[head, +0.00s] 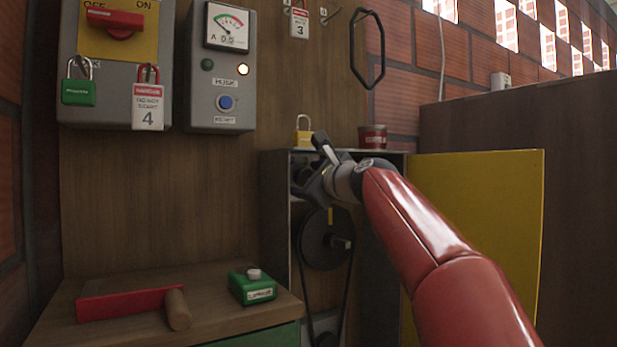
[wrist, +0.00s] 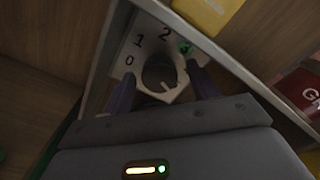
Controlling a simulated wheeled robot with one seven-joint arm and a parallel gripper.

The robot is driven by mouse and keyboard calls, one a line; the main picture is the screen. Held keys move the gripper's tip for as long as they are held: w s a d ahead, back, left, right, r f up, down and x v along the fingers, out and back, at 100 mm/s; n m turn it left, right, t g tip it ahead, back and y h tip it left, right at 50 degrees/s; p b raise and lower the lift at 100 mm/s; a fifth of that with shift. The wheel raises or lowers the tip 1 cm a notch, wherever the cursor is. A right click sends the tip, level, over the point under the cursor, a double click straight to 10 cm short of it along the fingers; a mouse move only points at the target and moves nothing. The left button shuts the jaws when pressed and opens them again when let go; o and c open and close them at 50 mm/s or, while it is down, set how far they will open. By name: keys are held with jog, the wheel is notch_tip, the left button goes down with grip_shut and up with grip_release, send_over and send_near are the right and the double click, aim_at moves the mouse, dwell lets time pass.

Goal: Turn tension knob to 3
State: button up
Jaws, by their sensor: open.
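The tension knob (wrist: 158,77) is a dark round knob on a pale plate (wrist: 128,62) in the wrist view. The plate reads 0, 1 and 2, followed by a green mark (wrist: 184,47) that is too small to read surely. A pale line shows on the knob's lower right. My gripper (wrist: 159,74) is open, with one finger on each side of the knob; I cannot tell whether they touch it. In the head view my gripper (head: 316,168) is at the upper part of the open cabinet (head: 278,215), and the knob is hidden there.
A pulley (head: 322,240) with a belt sits below my gripper. The yellow door (head: 478,225) stands open at right. A yellow padlock (head: 304,132) and a red tin (head: 373,137) stand on the cabinet top. A bench (head: 215,318) at left holds a green box (head: 251,288).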

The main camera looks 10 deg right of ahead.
jog(key=c, duration=1)
jog(key=shift+n, duration=0.4)
jog(key=n+b, duration=0.1)
jog(key=n, duration=0.3)
jog(key=n+b, duration=0.1)
jog(key=n, duration=0.3)
jog(key=n+b, duration=0.1)
jog(key=n, duration=0.4)
jog(key=shift+n+b, duration=0.45)
jog(key=shift+n, duration=1.45)
